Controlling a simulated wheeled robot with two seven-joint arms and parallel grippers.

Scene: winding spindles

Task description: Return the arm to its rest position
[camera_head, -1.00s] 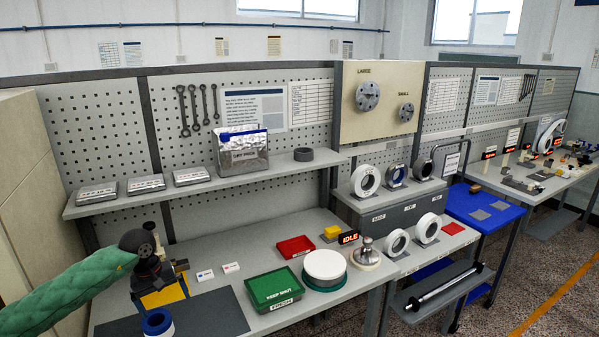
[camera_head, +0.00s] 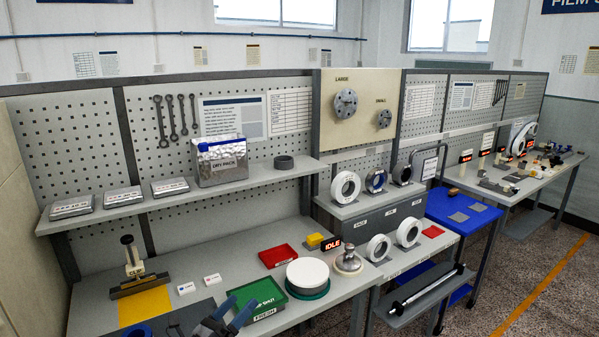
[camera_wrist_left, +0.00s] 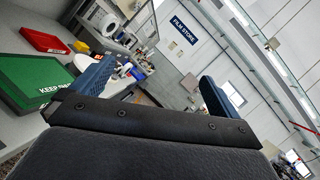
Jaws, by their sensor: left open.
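My left gripper (camera_head: 229,312) shows at the bottom of the head view, its two blue fingers spread apart over the front of the bench. It also shows in the left wrist view (camera_wrist_left: 155,92), open with nothing between its fingers. The green tray (camera_head: 262,303) lies just behind the gripper in the head view and at the left of the left wrist view. My right gripper is in neither view now.
The bench (camera_head: 215,262) holds a red tray (camera_head: 278,256), a white-topped round container (camera_head: 307,274), a metal weight (camera_head: 348,259) and a dark-based tool on a yellow mat (camera_head: 146,305). A shelf (camera_head: 165,203) runs above.

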